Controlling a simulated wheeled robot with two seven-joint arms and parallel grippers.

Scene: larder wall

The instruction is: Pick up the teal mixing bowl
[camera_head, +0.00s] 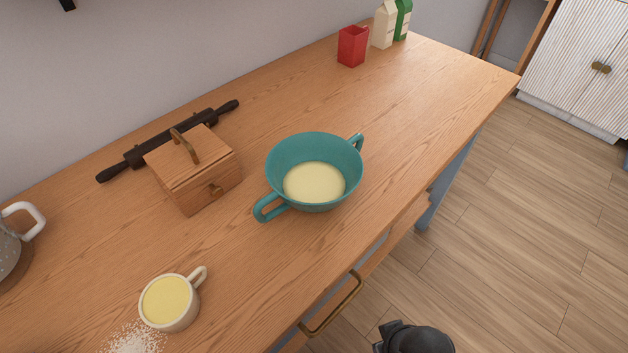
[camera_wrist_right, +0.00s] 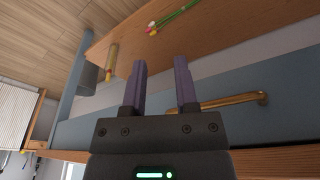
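The teal mixing bowl (camera_head: 290,153) stands upright on the wooden counter in the head view. It holds a pale cream-coloured content and has two loop handles, one at its near left and one at its far right. No gripper touches it in the head view. My right gripper (camera_wrist_right: 160,64) is open and empty in the right wrist view, its two purple fingers apart. The bowl does not show in that view. A dark part of my own arm shows at the bottom edge of the head view. My left gripper is not in view.
Left of the bowl are a wooden box (camera_head: 190,172) and a dark rolling pin (camera_head: 165,139). A cream cup (camera_head: 171,304) stands near left, and a red container (camera_head: 352,47) at the far end. A brass drawer handle (camera_wrist_right: 218,102) is close to my right gripper.

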